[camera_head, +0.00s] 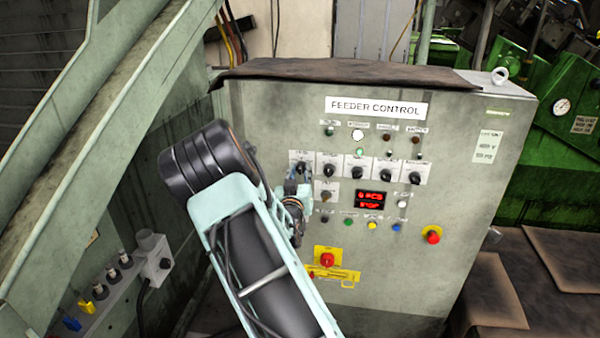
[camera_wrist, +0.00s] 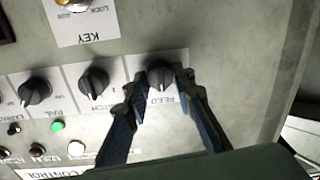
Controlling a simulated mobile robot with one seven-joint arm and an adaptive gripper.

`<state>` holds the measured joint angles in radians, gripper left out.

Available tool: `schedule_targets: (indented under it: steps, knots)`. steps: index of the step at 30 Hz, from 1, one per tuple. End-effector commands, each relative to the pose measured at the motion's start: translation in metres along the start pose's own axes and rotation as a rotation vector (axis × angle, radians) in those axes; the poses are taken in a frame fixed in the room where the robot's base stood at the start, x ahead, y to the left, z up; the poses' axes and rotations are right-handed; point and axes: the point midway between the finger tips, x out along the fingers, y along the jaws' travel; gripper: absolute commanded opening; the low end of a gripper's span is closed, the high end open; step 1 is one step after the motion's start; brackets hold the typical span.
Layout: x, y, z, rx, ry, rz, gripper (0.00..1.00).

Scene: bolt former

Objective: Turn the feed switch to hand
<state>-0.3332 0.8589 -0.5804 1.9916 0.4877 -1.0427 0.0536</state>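The feed switch (camera_wrist: 161,76) is a dark rotary knob on a white plate, shown upside down in the wrist view with FEED lettering below it. In the head view the feed switch (camera_head: 302,168) is the leftmost knob in the row on the feeder control panel (camera_head: 452,210). My gripper (camera_wrist: 160,74) is open, with one finger on each side of the knob. I cannot tell whether the fingers touch it. In the head view my gripper (camera_head: 296,186) is at the panel, just below the knob. The position the knob points to is not clear.
More knobs (camera_wrist: 93,82) stand close beside the feed switch, and a key switch plate (camera_wrist: 85,22) is near. A red display (camera_head: 370,200), a red emergency button (camera_head: 432,235) and a red-yellow main switch (camera_head: 327,260) are on the panel. A green chute (camera_head: 130,110) stands left.

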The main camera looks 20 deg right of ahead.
Motion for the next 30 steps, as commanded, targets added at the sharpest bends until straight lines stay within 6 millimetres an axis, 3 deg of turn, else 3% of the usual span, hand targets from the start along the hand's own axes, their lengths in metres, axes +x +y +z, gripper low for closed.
schedule_targets:
  steps: [3,14,30]
  knots:
    - [-0.0001,0.0001,0.0000,0.000,0.000,0.000,0.00]
    - [-0.0002,-0.0002,0.0018,-0.062,-0.005,0.000,0.00]
    - [-0.0004,-0.0021,0.0009,-0.482,-0.029,-0.006,0.00]
